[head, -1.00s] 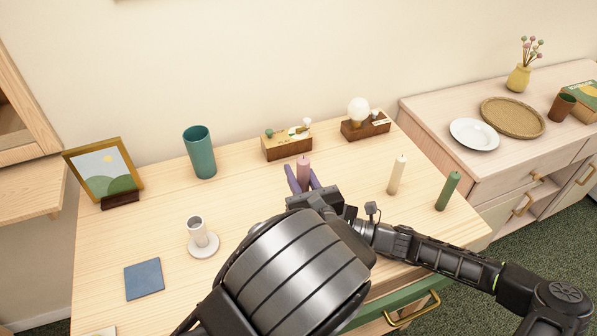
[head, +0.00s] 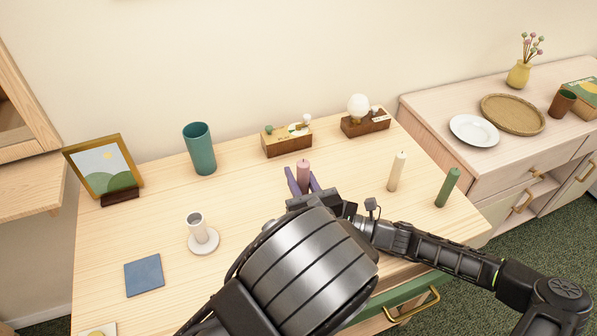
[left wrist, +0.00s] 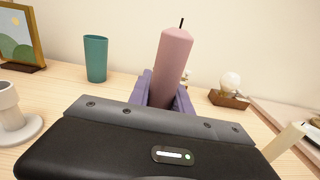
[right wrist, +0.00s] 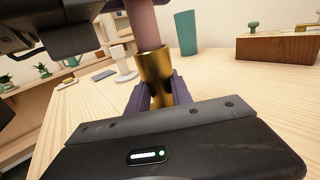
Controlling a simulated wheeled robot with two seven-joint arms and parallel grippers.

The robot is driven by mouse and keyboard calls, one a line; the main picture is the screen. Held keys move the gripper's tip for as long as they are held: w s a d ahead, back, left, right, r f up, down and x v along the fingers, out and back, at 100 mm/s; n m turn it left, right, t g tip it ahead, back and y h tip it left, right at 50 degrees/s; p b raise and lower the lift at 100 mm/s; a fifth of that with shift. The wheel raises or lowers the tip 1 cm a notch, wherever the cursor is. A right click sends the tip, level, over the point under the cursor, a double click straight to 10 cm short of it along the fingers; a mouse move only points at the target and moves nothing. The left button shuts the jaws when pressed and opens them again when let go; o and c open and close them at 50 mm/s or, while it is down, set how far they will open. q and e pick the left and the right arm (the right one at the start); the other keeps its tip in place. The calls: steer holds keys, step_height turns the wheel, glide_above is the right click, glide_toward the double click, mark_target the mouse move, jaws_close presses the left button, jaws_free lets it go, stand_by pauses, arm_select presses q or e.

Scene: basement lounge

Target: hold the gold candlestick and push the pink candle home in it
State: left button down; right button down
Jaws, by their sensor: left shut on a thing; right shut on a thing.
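The pink candle (head: 303,175) stands upright between the purple fingers of my left gripper (head: 303,187), which is shut on it. It also shows with its dark wick in the left wrist view (left wrist: 172,60). In the right wrist view, my right gripper (right wrist: 157,98) is shut on the gold candlestick (right wrist: 155,68). The candle's lower part (right wrist: 145,25) comes down to the candlestick's cup, roughly in line with it. The rim hides the candle's bottom end, so its depth cannot be told. In the head view, my left arm and gripper hide the candlestick.
A white candlestick (head: 203,240) and blue coaster (head: 144,275) lie left. A teal cup (head: 200,148), picture frame (head: 105,170), wooden box (head: 287,140) and lamp base (head: 365,123) line the back. Cream (head: 397,172) and green (head: 447,188) candles stand right.

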arm_select(q)
steer(key=shift+f, duration=0.95)
steer(key=c, duration=1.1)
jaws_free()
steer(key=v, duration=1.2)
arm_select(e)
steer(key=c, duration=1.1)
jaws_free()
steer(key=shift+o, duration=0.2)
steer(key=shift+d, duration=0.1)
